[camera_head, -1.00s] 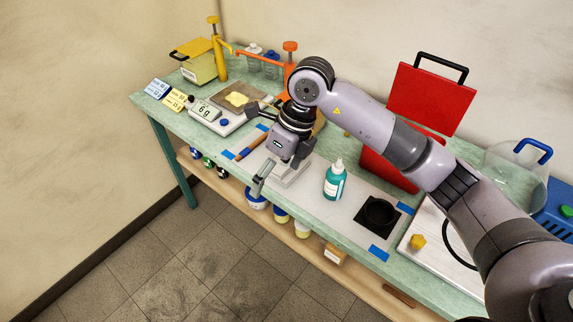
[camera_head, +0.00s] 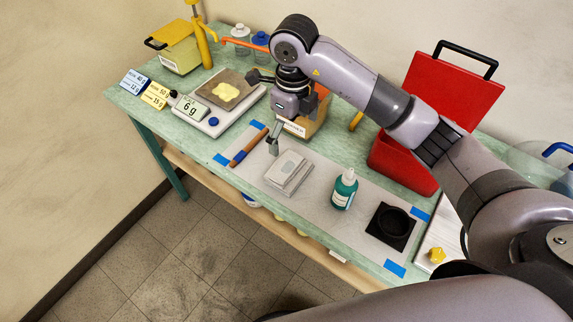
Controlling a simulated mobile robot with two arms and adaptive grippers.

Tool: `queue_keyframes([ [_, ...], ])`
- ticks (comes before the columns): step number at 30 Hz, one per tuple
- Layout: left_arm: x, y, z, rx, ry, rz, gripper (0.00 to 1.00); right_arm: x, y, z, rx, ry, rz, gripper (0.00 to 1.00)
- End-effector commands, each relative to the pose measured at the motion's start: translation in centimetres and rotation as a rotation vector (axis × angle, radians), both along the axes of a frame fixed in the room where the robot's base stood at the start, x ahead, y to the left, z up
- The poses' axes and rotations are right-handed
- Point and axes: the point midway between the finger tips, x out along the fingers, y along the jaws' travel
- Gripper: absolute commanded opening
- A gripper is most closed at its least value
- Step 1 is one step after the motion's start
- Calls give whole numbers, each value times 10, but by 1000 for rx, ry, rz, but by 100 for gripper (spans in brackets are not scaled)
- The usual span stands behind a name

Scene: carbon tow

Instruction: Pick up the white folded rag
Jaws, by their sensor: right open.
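The white folded rag (camera_head: 288,172) lies flat on the pale mat (camera_head: 318,200) taped to the green bench, left of the teal bottle. It is in full view and nothing holds it. My right gripper (camera_head: 264,112) is open and empty, its two fingers spread wide. It hangs behind the rag in the picture, apart from it, with one fingertip just above the rag's back left corner. My left gripper is not in view.
A teal bottle (camera_head: 344,190) stands right of the rag, with a black dish (camera_head: 393,224) beyond it. A brush-like tool (camera_head: 249,147) lies to the left. A scale (camera_head: 213,110) reading 6 g, a wooden box (camera_head: 302,126) and a red case (camera_head: 404,160) stand around.

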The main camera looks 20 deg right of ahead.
Motion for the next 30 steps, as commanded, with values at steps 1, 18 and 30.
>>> queue_keyframes([
  [1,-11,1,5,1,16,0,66,-2,0,-11,-1,9,-2,100],
  [18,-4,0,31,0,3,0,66,1,0,-93,-1,2,-1,100],
  [30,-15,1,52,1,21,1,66,6,2,-140,-1,3,0,100],
])
